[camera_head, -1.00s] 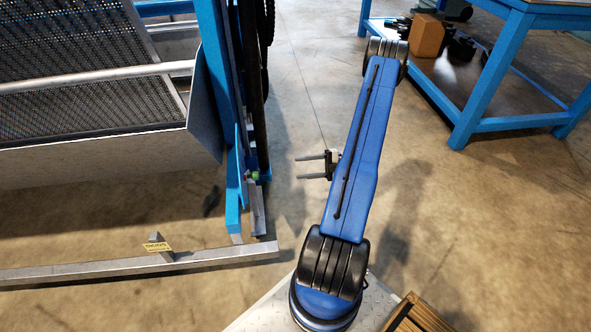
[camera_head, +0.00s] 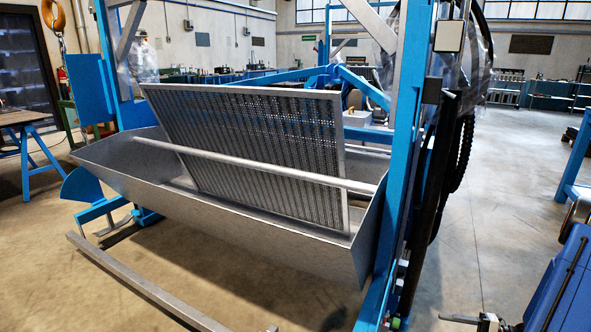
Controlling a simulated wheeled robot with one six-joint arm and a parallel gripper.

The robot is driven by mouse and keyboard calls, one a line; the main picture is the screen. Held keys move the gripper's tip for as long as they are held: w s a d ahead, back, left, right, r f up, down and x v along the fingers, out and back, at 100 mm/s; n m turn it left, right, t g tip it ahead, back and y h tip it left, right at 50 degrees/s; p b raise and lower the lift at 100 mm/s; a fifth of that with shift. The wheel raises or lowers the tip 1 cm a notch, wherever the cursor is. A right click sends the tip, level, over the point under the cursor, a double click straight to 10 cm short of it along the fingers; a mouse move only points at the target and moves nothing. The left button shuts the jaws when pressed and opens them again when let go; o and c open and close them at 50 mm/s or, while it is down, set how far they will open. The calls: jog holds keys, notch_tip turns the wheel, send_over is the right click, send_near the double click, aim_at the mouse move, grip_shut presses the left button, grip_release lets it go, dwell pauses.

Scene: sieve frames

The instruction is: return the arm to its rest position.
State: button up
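My blue arm (camera_head: 566,285) is cut off at the lower right of the head view; only part of one link shows. My gripper (camera_head: 460,321) is at the bottom edge, left of that link. One thin finger points left and the other lies below the frame. Nothing is seen held at the visible finger. The fingers stood apart and empty in the earlier frame. The gripper is right of the blue post (camera_head: 400,165) of the sieve stand, with a gap between. My base and the arm's lower joints are out of view.
A perforated sieve frame (camera_head: 345,160) leans in a grey metal trough (camera_head: 225,212), with a round bar across it. A floor rail (camera_head: 135,283) runs in front. A blue table (camera_head: 580,150) stands at the right edge. Open floor (camera_head: 495,205) lies between post and table.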

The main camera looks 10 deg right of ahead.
jog(key=s+a+r+n+g+h, duration=0.2)
jog(key=a+r+n+g+h, duration=0.2)
jog(key=a+r+n, duration=0.65)
jog(key=s+a+r+n+g+h, duration=0.25)
jog(key=a+r+n+g, duration=0.25)
jog(key=a+r+n, duration=0.55)
jog(key=s+a+r+n+t+h, duration=0.3)
jog(key=s+r+n, duration=0.4)
jog(key=n, duration=0.4)
jog(key=s+a+r+n+t+h, duration=0.3)
jog(key=s+r+n, duration=0.5)
jog(key=n, duration=0.4)
jog(key=s+a+h, duration=0.1)
jog(key=h, duration=0.1)
jog(key=shift+a+h, duration=0.35)
jog(key=shift+a, duration=0.05)
